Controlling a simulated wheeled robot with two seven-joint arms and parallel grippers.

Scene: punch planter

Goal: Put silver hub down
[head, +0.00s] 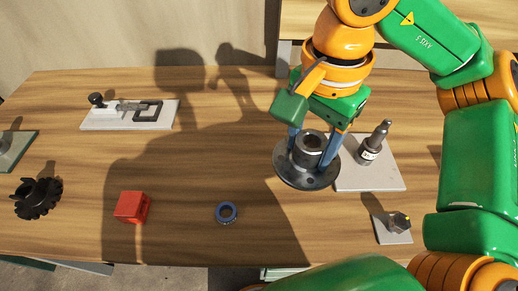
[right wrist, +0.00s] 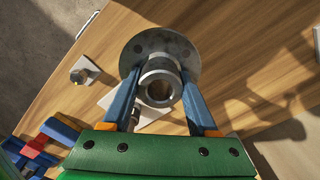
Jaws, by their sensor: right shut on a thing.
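The silver hub (head: 296,176) is a round flange with a raised hollow collar, at the right of the middle of the table. My right gripper (head: 315,143) comes down from above with its two blue fingers on either side of the collar, shut on it. In the right wrist view the hub (right wrist: 178,48) sits between the fingertips (right wrist: 158,92), flange away from the palm. I cannot tell whether the flange touches the table. The hub overlaps the left edge of a light plate (head: 375,178) in the head view. My left gripper is not in view.
A tool with a dark tip (head: 369,149) stands on the light plate. A small plate with a bolt (head: 398,222) is at front right.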

